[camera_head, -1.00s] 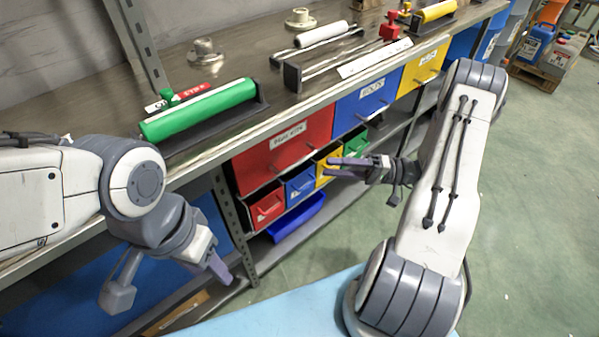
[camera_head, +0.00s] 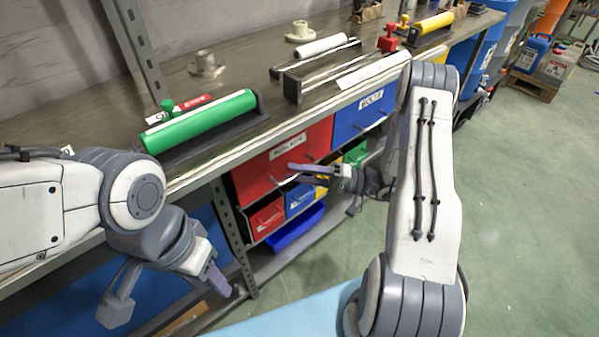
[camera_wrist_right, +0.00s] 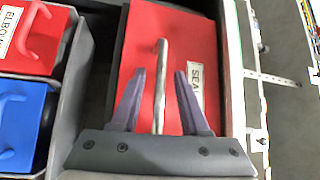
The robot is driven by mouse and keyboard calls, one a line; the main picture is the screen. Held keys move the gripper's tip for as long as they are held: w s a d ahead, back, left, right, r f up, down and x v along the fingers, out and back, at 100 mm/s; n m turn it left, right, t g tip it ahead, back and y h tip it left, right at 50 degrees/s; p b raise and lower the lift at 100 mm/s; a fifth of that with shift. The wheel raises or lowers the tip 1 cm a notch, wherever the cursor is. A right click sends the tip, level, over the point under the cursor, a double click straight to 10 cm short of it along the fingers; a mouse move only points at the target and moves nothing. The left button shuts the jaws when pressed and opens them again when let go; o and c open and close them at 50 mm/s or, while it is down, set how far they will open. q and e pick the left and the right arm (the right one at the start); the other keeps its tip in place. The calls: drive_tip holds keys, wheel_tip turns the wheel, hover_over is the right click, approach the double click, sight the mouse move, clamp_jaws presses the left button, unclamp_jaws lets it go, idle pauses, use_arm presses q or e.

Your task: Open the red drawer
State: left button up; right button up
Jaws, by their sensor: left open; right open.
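The red drawer (camera_head: 255,178) with a white label is in the cabinet under the bench, and its front looks flush with the blue drawer beside it. In the right wrist view the red drawer front (camera_wrist_right: 188,35) fills the middle, with a silver bar handle (camera_wrist_right: 161,55) on it. My right gripper (camera_head: 293,173) is at the drawer front. It is open, and in the right wrist view its two fingers (camera_wrist_right: 160,73) lie on either side of the handle, with gaps showing. My left gripper (camera_head: 220,284) is open and empty, low in front of the bench, away from the drawer.
A blue drawer (camera_head: 350,122) is right of the red one. Small red (camera_head: 266,219), blue (camera_head: 298,200) and yellow bins sit below. A green roller (camera_head: 200,120) lies on the bench above. Open floor (camera_head: 520,200) is to the right.

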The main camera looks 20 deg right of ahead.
clamp_jaws()
idle(1.4)
